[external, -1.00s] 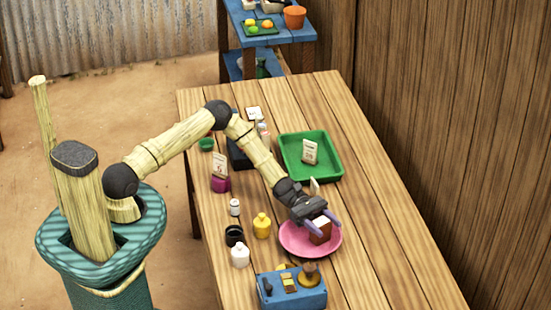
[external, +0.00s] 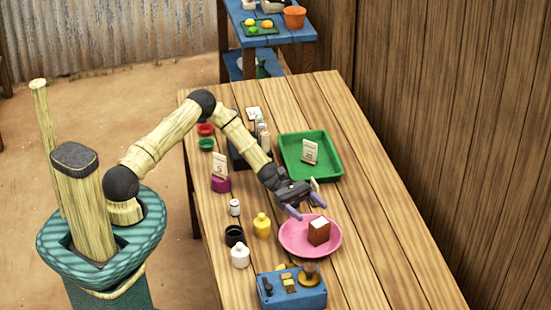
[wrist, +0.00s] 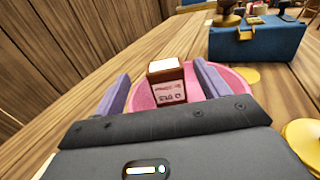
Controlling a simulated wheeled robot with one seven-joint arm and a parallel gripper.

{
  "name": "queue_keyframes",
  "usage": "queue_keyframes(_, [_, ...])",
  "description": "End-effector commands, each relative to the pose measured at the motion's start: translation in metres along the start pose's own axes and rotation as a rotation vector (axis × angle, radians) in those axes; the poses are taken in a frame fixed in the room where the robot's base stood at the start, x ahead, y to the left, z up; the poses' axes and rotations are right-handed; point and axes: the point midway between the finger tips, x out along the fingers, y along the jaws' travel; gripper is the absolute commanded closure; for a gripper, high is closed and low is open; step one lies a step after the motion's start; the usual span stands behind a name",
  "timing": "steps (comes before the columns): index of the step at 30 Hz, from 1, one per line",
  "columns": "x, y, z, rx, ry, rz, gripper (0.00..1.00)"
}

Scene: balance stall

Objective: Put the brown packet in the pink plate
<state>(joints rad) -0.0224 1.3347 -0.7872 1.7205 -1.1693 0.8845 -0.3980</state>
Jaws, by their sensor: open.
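The brown packet (external: 319,231) stands upright on the pink plate (external: 292,240), right of the plate's middle. It has a white top and a pale label, which shows in the wrist view (wrist: 168,84). My gripper (external: 306,206) is open and empty, above and behind the plate in the external view, apart from the packet. In the wrist view the packet appears between and beyond the two purple fingers, with the pink plate (wrist: 230,90) beneath it.
A blue box with weights (external: 290,293) stands in front of the plate. A yellow bottle (external: 262,227), a white bottle (external: 240,256) and a black cup (external: 234,235) stand to its left. A green tray (external: 329,172) lies behind. The table's right side is clear.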

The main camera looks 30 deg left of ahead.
Motion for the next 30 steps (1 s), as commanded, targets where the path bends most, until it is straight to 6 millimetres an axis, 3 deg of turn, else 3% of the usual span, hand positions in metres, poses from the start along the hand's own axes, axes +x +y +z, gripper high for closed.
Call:
queue_keyframes(3, [-0.022, 0.001, -0.001, 0.000, 0.001, 0.004, 0.26])
queue_keyframes(7, [-0.035, 0.000, 0.000, 0.001, -0.001, 0.002, 0.26])
queue_keyframes(26, [-0.038, 0.000, 0.000, 0.002, 0.001, 0.001, 0.26])
queue_keyframes(30, [-0.050, 0.003, 0.004, 0.052, 0.036, 0.006, 0.26])
